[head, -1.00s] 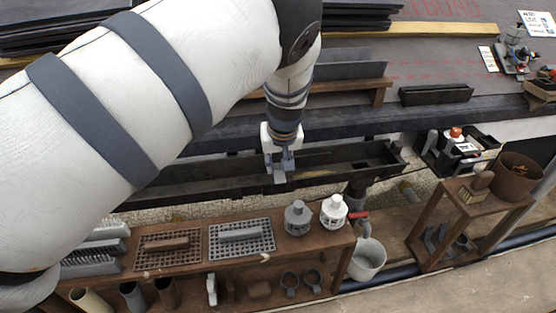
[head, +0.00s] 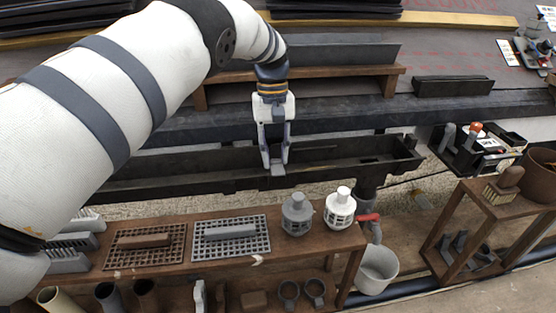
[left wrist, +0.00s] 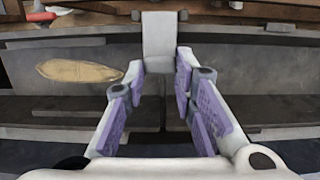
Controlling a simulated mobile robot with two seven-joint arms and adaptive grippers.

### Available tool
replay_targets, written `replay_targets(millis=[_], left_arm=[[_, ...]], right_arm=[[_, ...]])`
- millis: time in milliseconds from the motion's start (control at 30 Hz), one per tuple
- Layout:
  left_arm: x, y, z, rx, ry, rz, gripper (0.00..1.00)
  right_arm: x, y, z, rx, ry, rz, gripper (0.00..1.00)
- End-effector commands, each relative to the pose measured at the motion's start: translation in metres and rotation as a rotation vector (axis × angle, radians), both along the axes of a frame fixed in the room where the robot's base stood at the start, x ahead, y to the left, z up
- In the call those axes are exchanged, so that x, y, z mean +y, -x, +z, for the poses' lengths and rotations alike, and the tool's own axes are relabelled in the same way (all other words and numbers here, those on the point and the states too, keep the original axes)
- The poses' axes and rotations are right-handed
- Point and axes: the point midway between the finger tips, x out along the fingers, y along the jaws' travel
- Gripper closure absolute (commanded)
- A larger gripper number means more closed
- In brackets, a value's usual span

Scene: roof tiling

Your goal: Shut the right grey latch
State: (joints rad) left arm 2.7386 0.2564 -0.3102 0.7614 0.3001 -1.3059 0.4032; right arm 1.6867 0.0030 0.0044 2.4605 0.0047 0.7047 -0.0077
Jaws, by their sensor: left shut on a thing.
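My left gripper (head: 275,166) is over the long dark gutter (head: 335,165), pointing down at its front side. Its fingers are closed on the small grey latch (head: 278,170). In the left wrist view, the latch (left wrist: 158,42) is a flat grey block with a pin at each side of its top end, and its near end lies between the purple-padded fingertips (left wrist: 161,75). The fingers hide part of the latch, and I cannot tell its exact angle. I make out no second latch. My right gripper is not in view.
A wooden bench (head: 150,282) in front carries grates (head: 230,240), a grey strainer (head: 297,214) and a white one (head: 340,207). A grey bucket (head: 377,270) stands right of it. Behind the gutter, a wooden rack (head: 345,76) holds a grey length.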

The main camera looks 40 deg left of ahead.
Motion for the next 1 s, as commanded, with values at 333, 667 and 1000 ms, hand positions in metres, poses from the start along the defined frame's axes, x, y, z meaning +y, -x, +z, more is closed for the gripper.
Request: replay_targets(millis=[333, 667, 1000], left_arm=[[0.0, 0.0, -0.002, 0.017, 0.017, 0.002, 1.0], [0.0, 0.0, -0.002, 0.017, 0.016, 0.001, 0.55], [0.003, -0.003, 0.014, 0.011, 0.014, 0.0, 0.55]], right_arm=[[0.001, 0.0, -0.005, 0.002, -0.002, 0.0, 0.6], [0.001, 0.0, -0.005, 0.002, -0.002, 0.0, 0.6], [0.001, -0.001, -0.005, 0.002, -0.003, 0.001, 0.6]])
